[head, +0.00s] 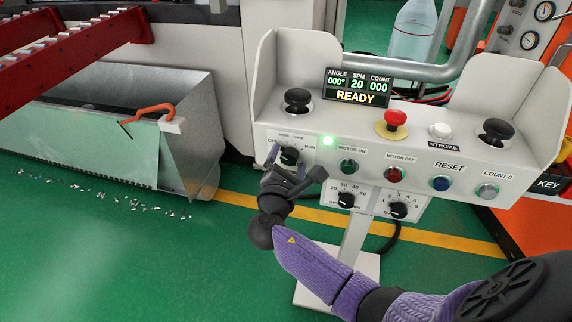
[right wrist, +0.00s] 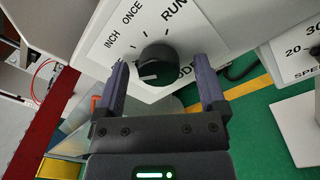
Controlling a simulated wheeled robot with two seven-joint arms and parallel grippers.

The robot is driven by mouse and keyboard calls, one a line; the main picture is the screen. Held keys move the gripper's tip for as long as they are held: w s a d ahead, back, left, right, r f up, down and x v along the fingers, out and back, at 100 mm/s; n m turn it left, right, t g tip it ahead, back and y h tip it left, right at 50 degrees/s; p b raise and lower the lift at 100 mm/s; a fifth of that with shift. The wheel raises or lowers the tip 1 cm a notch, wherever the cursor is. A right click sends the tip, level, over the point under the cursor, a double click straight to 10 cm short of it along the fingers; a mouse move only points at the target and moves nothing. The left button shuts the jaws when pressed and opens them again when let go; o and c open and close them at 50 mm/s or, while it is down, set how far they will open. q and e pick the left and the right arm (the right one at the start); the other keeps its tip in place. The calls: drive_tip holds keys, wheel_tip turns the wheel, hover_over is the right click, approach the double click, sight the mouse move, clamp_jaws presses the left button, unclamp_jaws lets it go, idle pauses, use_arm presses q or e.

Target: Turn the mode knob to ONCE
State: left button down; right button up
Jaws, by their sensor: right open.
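The mode knob (head: 289,156) is a round black knob on the upper left of the grey control panel's front. In the right wrist view the knob (right wrist: 160,62) has a white pointer mark toward the lower left, toward the left finger. The labels INCH, ONCE and RUN run around it, with ONCE (right wrist: 133,12) at its upper left; the left finger hides part of the scale. My right gripper (head: 296,164) is open, its two fingers on either side of the knob with visible gaps. I cannot tell how deep they reach. My left gripper is out of view.
A lit green lamp (head: 328,141) and the green motor-on button (head: 348,166) sit right of the knob. Two smaller dials, including one (head: 346,200), are below. The display (head: 357,86) reads READY. A red mushroom button (head: 395,118) stands on top.

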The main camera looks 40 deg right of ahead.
drive_tip(key=shift+c, duration=0.8)
clamp_jaws()
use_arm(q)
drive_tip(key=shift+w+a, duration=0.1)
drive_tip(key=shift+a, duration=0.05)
